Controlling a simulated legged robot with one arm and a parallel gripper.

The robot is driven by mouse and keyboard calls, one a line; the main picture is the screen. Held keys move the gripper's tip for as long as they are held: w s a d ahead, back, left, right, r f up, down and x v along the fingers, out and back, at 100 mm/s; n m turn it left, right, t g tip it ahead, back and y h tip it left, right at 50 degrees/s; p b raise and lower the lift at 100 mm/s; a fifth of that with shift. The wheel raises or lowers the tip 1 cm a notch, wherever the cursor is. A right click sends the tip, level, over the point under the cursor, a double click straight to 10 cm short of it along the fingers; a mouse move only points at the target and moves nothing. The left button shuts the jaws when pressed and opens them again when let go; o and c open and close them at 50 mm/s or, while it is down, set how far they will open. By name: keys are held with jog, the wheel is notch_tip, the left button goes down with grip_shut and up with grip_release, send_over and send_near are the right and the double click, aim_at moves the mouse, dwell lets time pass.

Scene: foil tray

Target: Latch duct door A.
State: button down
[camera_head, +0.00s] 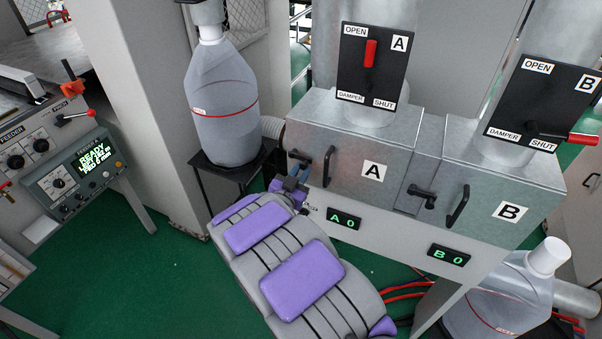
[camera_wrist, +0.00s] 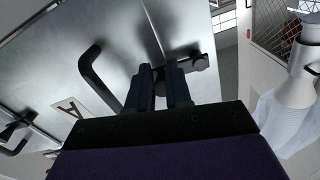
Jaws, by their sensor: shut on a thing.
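Duct door A (camera_head: 350,165) is a grey metal panel with a white "A" label and a black pull handle (camera_head: 329,167); it looks flush with its box. The door fills much of the wrist view (camera_wrist: 120,65), with the pull handle (camera_wrist: 97,80) left of my fingers. The dark latch (camera_wrist: 197,63) sits at the door's edge. My gripper (camera_wrist: 162,85) is shut on the latch's handle, its two dark fingers either side of it. In the head view my gripper (camera_head: 298,172) is at the door's left edge, partly hidden by my arm.
Damper A's red lever (camera_head: 371,53) points up, towards OPEN; damper B's red lever (camera_head: 582,139) points right, by SHUT. Duct door B (camera_head: 495,195) is on the right, its black latch (camera_head: 422,195) beside it. A large bottle (camera_head: 220,110) stands close left of my gripper.

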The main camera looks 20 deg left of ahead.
notch_tip(320, 180, up, 2)
jog(key=n+p, duration=0.4)
jog(key=p, duration=0.5)
jog(key=shift+n, duration=0.3)
jog(key=c, duration=1.1)
grip_release()
jog(key=shift+a+f, duration=0.15)
jog(key=shift+o, duration=0.2)
jog(key=shift+s, duration=0.1)
jog(key=shift+s, duration=0.3)
jog(key=s+a, duration=0.1)
jog(key=s, duration=1.5)
jog(key=shift+s+a+f+p, duration=0.15)
jog(key=shift+s+p, duration=0.1)
jog(key=shift+p, duration=0.15)
